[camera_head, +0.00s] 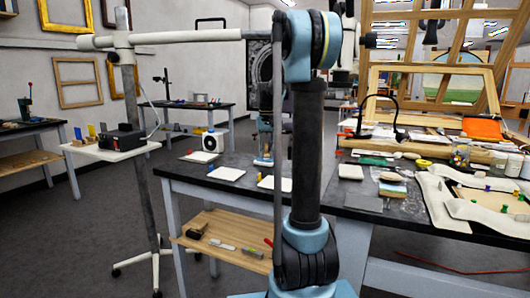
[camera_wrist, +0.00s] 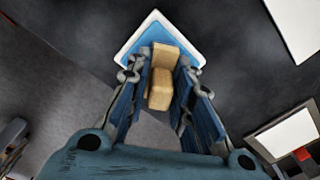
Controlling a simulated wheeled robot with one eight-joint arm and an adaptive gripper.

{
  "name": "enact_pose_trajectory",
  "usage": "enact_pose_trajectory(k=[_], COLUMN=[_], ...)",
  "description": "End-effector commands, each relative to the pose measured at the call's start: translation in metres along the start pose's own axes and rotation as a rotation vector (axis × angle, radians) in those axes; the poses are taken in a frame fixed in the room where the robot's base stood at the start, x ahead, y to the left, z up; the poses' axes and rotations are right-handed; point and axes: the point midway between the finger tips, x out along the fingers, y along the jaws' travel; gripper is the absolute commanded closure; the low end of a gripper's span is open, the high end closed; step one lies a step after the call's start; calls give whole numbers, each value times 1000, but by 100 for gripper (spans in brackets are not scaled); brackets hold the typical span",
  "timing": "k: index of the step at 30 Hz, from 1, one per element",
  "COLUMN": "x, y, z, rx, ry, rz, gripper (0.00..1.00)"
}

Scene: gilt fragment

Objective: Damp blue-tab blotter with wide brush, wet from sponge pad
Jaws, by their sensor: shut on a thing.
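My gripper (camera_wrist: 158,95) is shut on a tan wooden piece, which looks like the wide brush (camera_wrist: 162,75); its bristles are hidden. In the wrist view the brush is over a blue square pad with a white rim, likely the sponge pad (camera_wrist: 133,46). I cannot tell whether they touch. In the head view my arm hides most of the gripper, and a small tan and blue patch (camera_head: 263,162) shows beside it.
Two other white blotters (camera_head: 200,156) (camera_head: 226,174) lie further left on the bench. The wrist view shows a white card with a red tab (camera_wrist: 290,130) and another white card (camera_wrist: 298,25). A white stand (camera_head: 130,150) is at left. The bench's right side is crowded.

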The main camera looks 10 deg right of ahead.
Motion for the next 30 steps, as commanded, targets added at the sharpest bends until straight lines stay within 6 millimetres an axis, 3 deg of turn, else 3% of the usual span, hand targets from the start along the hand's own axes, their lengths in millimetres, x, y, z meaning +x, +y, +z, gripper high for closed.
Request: enact_pose_trajectory(k=[8,30], x=[-3,-52], y=[0,0], z=[1,0], rx=[0,0], ry=[-1,0], rz=[0,0], gripper=[98,98])
